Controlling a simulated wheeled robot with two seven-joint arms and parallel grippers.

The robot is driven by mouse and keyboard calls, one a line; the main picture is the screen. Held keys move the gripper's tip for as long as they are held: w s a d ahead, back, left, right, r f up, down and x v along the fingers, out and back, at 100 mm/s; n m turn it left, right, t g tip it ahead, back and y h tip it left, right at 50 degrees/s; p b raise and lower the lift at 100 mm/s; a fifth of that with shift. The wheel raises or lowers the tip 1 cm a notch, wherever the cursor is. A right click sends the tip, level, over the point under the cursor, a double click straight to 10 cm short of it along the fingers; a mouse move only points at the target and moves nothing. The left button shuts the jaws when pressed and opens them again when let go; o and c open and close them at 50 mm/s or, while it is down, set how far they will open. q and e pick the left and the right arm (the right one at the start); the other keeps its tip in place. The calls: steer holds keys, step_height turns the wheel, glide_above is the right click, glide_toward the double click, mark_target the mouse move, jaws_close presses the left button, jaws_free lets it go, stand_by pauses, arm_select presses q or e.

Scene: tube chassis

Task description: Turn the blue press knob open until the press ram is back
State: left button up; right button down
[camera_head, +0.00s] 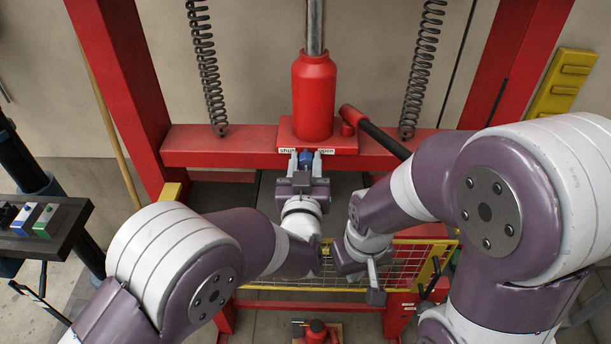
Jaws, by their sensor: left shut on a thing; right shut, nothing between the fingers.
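The blue press knob (305,157) is small and sits at the front of the red jack base, below a white label strip. My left gripper (305,163) points up at it, with one finger on each side, shut on the knob. The red jack (314,97) stands on the press crossbeam, and the shiny press ram (315,26) rises from its top. My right gripper (376,295) is lower right, shut and empty, apart from the knob and in front of the yellow mesh guard.
Red press posts (125,85) stand on both sides, with coil springs (207,70) between them. A black-handled pump lever (378,135) sticks out right of the jack. A dark shelf (45,228) with small coloured blocks is at left. A yellow mesh guard (405,262) lies below.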

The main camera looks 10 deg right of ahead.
arm_select(q)
steer(key=n+b, duration=0.3)
steer(key=f+n+b, duration=0.1)
steer(key=n+b, duration=0.2)
steer(key=b, duration=0.1)
steer(key=shift+s+f, duration=0.1)
steer(key=shift+f, duration=0.05)
steer(key=shift+r+n+b, duration=0.2)
steer(key=shift+n+b, duration=1.1)
steer(key=shift+b, duration=0.25)
